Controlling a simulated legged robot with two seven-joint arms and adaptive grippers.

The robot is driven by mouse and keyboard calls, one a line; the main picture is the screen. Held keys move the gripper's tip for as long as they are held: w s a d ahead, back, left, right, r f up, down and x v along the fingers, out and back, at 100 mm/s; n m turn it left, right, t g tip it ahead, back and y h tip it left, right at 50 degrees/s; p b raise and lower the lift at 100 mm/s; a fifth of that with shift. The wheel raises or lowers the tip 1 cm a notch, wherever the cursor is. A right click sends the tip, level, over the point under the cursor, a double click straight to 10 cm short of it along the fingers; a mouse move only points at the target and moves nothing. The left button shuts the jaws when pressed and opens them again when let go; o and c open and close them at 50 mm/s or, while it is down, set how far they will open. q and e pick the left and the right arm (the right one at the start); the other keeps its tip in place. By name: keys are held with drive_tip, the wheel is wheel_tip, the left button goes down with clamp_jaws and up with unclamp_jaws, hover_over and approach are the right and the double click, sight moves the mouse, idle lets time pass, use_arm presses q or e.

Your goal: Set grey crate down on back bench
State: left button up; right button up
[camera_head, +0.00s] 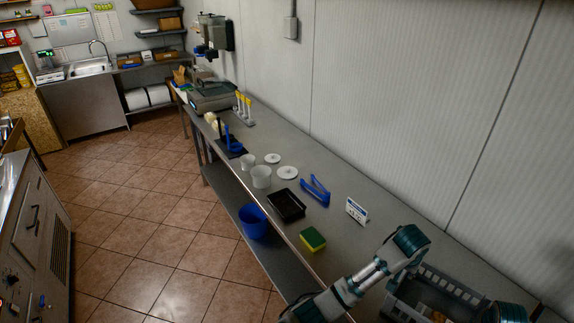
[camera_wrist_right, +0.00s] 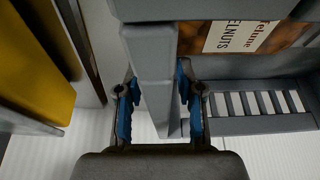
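The grey crate (camera_head: 455,290) is at the bottom right of the head view, over the near end of the back bench (camera_head: 345,240). Some brown and orange contents show inside. I cannot tell whether its base touches the bench. My left gripper (camera_head: 393,280) is at the crate's left end; its fingers are too dark and small to read. A packet with a printed label (camera_wrist_right: 240,36) shows beyond the wall.
On the bench are a yellow-green sponge (camera_head: 312,239), a black tray (camera_head: 287,206), blue tongs (camera_head: 316,190), a small sign (camera_head: 356,210), white cups (camera_head: 261,176) and lids. A blue bucket (camera_head: 252,221) sits on the lower shelf. The wall runs behind.

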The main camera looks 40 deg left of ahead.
drive_tip(key=v, duration=1.1)
